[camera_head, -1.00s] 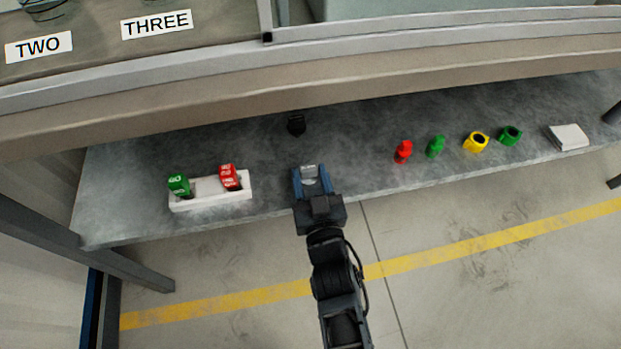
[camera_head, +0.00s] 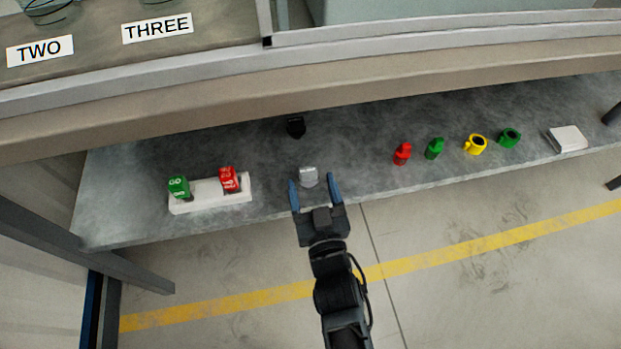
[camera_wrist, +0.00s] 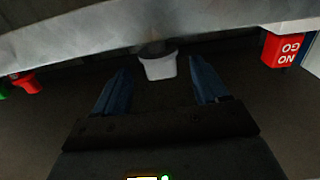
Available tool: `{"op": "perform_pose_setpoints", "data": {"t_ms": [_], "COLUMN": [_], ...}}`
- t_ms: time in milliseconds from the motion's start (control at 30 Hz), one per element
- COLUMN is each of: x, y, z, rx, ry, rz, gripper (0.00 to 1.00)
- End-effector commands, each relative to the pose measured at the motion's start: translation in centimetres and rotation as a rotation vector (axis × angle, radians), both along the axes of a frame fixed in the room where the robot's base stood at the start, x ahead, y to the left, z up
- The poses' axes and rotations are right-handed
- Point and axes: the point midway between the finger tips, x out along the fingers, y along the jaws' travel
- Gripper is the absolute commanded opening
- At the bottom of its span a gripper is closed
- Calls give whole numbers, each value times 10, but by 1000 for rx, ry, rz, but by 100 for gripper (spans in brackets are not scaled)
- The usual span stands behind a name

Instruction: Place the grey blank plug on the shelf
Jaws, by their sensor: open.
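The grey blank plug (camera_head: 308,176) stands on the grey shelf (camera_head: 350,150), near its front edge and left of the middle. My gripper (camera_head: 315,188) is open with nothing in it. In the wrist view the plug (camera_wrist: 158,66) shows between and slightly past the two fingers of my gripper (camera_wrist: 162,75), apart from both.
A white holder (camera_head: 210,194) with a green and a red block is on the left. A black item (camera_head: 296,126) stands behind the plug. Red, green and yellow pieces and a white block (camera_head: 567,138) stand to the right. A beam (camera_head: 300,80) overhangs the shelf's back.

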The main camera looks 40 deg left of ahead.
Motion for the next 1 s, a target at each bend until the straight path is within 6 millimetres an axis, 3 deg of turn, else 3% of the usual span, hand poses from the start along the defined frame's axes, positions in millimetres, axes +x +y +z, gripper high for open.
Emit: {"op": "perform_pose_setpoints", "data": {"t_ms": [300,500,900,1000], "x": [-43,-60,-66,-67], "y": [-51,-71,-78,-95], "z": [1,1,1,-1], "rx": [-1,-1,1,-8], "ry": [1,1,-1,4], "rz": [-1,0,-1,-23], "gripper": [73,73,73,73]}}
